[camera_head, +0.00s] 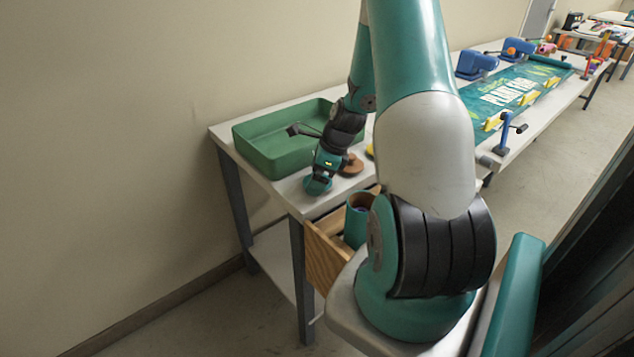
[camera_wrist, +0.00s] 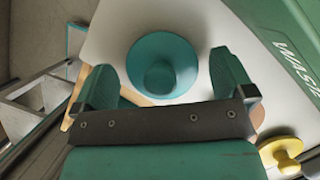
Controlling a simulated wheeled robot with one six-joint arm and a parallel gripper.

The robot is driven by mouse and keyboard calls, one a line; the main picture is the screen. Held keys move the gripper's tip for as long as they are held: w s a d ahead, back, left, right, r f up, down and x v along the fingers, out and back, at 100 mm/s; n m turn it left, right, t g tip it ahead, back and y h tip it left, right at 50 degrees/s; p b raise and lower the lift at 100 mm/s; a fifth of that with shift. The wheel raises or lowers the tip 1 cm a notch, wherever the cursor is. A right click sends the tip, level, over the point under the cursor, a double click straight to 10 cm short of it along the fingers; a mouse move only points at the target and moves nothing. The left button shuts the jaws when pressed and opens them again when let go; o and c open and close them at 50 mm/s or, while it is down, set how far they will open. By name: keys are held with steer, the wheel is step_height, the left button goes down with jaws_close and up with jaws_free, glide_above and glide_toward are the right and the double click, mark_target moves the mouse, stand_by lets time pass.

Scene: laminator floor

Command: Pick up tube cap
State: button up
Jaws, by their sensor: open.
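The tube cap is a teal disc with a round knob (camera_wrist: 160,66). It lies on the light tabletop in the wrist view, and its teal edge (camera_head: 317,187) shows below my gripper in the head view. My gripper (camera_wrist: 165,64) is open, with one finger on each side of the cap. The knob sits between the fingers, and I see a gap on both sides. The head view shows my gripper (camera_head: 321,174) low over the table's front corner. I cannot tell the exact height of the fingertips above the table.
A green bin (camera_head: 261,153) stands on the table behind my gripper. A brown round piece (camera_head: 352,165) and a yellow knobbed piece (camera_wrist: 281,153) lie to the right. An open wooden drawer (camera_head: 325,259) below the front edge holds a teal cylinder (camera_head: 357,217).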

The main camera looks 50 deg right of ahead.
steer(key=shift+c, duration=0.2)
steer(key=c, duration=0.8)
steer(key=shift+r, duration=0.1)
